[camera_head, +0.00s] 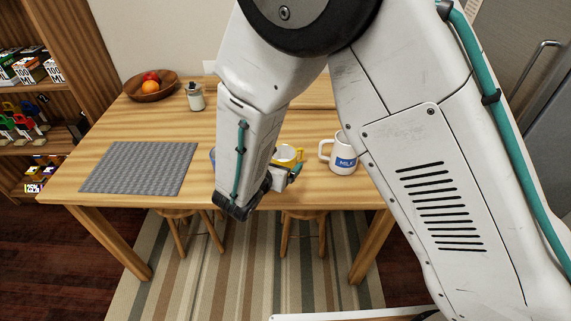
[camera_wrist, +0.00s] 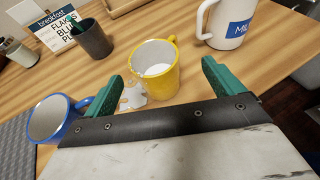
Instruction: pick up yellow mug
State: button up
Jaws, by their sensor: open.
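The yellow mug (camera_wrist: 153,88) stands upright on the wooden table in the wrist view, with its pale inside visible and its handle at the top. In the head view the yellow mug (camera_head: 286,154) is partly hidden by my arm. My gripper (camera_wrist: 165,70) is open, with its two green fingers apart. In the wrist view the mug appears between the fingertips, a little ahead of them. I cannot tell whether a finger touches it. The mug is not held.
A blue mug (camera_wrist: 50,118) is left of my gripper; a white MILK mug (camera_head: 345,154) is to the right. A dark cup (camera_wrist: 94,40) and breakfast card (camera_wrist: 58,30) stand behind. A grey mat (camera_head: 140,167), jar (camera_head: 196,97) and fruit bowl (camera_head: 134,91) occupy the table's left.

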aim_at(288, 147)
jog(key=shift+w+f, duration=0.25)
jog(key=shift+f, duration=0.1)
jog(key=x, duration=0.7)
jog(key=shift+w+a+f, duration=0.1)
jog(key=shift+a+f, duration=0.15)
jog(key=shift+a, duration=0.15)
jog(key=c, duration=1.3)
jog(key=shift+r, duration=0.25)
jog(key=shift+r, duration=1.05)
jog(key=shift+s+a+r, duration=0.4)
jog(key=shift+s+a, duration=0.2)
jog(key=shift+s, duration=2)
jog(key=shift+s+a+r, duration=0.4)
jog(key=shift+s+a, duration=0.15)
jog(key=shift+s, duration=2.05)
jog(key=shift+s+a+r, duration=0.4)
jog(key=shift+s+a, duration=0.2)
jog(key=shift+s, duration=2)
